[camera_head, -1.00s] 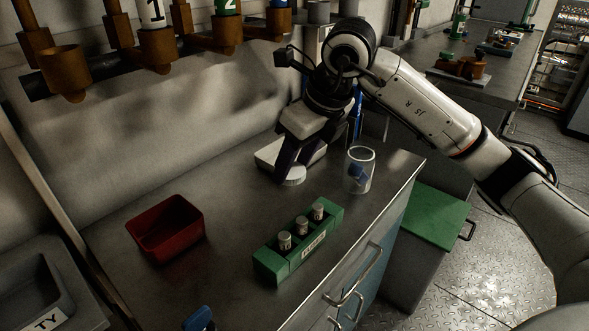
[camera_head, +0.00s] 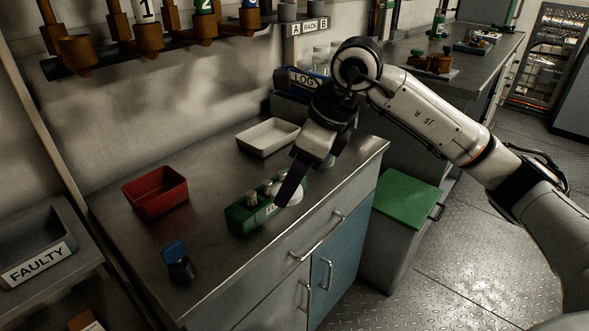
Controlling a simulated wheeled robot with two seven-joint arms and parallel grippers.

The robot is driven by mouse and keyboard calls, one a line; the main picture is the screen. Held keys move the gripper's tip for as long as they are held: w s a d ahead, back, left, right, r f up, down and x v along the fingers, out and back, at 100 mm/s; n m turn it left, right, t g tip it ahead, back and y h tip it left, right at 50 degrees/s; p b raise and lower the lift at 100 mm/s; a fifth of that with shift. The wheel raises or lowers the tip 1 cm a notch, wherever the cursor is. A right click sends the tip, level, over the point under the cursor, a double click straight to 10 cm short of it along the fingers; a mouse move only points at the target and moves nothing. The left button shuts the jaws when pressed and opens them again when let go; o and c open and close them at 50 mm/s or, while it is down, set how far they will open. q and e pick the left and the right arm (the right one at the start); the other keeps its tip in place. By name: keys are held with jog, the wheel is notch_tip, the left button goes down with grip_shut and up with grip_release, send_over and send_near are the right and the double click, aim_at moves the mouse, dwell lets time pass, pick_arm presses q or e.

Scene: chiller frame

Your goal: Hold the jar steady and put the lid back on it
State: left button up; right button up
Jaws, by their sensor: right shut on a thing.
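My right gripper (camera_head: 291,188) reaches in from the right over the front part of the bench. Its purple fingers are shut on a pale round lid (camera_head: 300,183), partly hidden by the near finger. The lid is close to the right end of the green rack; I cannot tell whether they touch. The clear jar is not plainly visible; my right wrist covers the part of the bench behind the lid. My left gripper is not in view.
A green rack (camera_head: 240,222) with small vials stands beside the gripper. A white tray (camera_head: 262,148) lies behind, a red bin (camera_head: 156,205) left, and a dark blue-capped bottle (camera_head: 178,262) at the front left. The bench's front edge is close by.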

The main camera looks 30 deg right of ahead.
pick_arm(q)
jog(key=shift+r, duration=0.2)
pick_arm(e)
jog(key=s+a+f+n+g+h, duration=0.1)
jog(key=s+n+g, duration=0.3)
jog(key=n, duration=0.9)
jog(key=s+a+f+n+g+h, duration=0.2)
jog(key=s+n, duration=0.5)
jog(key=n, duration=0.7)
jog(key=shift+a+n+g, duration=0.3)
jog(key=shift+a+g, duration=0.2)
jog(key=shift+g, duration=0.5)
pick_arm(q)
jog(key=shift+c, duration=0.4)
